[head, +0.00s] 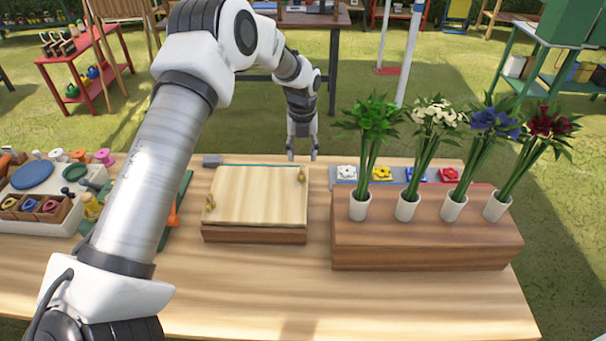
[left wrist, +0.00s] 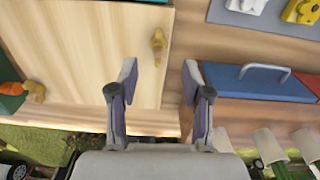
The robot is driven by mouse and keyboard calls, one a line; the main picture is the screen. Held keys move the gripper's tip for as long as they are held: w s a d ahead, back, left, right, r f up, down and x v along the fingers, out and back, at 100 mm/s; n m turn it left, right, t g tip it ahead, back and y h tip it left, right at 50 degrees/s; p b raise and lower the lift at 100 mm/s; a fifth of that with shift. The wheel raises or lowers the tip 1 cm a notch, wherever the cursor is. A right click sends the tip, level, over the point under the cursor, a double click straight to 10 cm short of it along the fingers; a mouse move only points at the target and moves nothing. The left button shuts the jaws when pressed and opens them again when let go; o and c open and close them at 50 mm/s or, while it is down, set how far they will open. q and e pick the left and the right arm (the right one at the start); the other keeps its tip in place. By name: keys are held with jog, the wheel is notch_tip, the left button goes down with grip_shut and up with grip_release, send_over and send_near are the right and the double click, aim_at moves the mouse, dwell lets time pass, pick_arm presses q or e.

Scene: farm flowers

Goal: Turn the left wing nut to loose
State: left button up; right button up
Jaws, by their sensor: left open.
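A pale wooden board (head: 258,190) with a darker base lies on the table. The left wing nut (head: 210,203), brass, sits at its left edge, and the right wing nut (head: 301,175) at its far right. The left wrist view shows the left wing nut (left wrist: 35,91) at the far left and the right wing nut (left wrist: 159,45) above my fingers. My left gripper (head: 302,155) is open and empty, above the board's far right corner, fingers down, apart from both nuts. It also shows in the left wrist view (left wrist: 160,80). My right gripper is out of view.
A wooden block (head: 425,250) with several flower vases stands to the right. Coloured flower tiles (head: 382,173) lie behind it. A tray (head: 28,222) of small items is at the left, partly behind my left arm. The table front (head: 330,310) is clear.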

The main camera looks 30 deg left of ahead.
aim_at(302, 172)
pick_arm(q)
jog(key=f, duration=0.1)
jog(key=f+p, duration=0.1)
jog(key=f, duration=0.3)
jog(key=shift+s+f, duration=0.15)
jog(key=shift+s, duration=0.2)
jog(key=shift+w+f, duration=0.25)
jog(key=shift+f, duration=0.2)
jog(key=shift+s+r, duration=0.1)
jog(key=shift+s, duration=0.05)
grip_shut()
